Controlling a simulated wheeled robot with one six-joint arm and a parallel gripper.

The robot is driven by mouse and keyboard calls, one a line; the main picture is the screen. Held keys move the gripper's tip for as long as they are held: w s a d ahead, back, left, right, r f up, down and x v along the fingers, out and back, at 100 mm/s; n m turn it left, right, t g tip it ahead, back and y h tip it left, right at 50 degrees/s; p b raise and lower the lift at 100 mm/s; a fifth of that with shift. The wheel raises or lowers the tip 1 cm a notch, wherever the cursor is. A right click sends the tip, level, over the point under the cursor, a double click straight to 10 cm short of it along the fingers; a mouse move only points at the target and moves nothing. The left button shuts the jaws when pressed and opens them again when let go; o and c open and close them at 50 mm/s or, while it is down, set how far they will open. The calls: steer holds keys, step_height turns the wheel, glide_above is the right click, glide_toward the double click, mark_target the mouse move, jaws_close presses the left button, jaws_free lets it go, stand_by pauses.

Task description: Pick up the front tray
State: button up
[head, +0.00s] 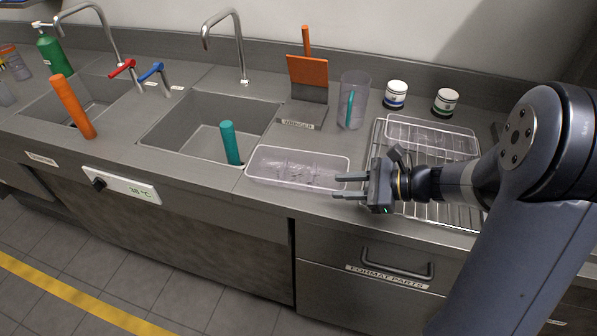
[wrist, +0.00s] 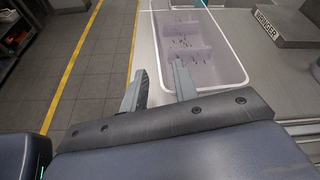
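The front tray (head: 262,178), a clear whitish box with inner dividers and dark crumbs in it, sits on the counter near the front edge, right of the teal-handled sink. My gripper (head: 336,187) is open and empty at the tray's right front corner, fingers pointing left. In the wrist view the tray (wrist: 238,50) lies ahead, and my gripper (wrist: 160,68) has one finger outside its long front wall and the other seen over the tray's near end. I cannot tell whether either finger touches it. A second clear tray (head: 432,124) sits on the wire rack behind my arm.
The wire rack (head: 462,215) lies under my forearm. The sink (head: 175,130) opens to the left.

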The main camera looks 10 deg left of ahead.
mark_target(329, 186)
steer(key=x, duration=0.4)
steer(key=shift+a, duration=0.15)
steer(key=shift+c, duration=0.2)
jaws_close()
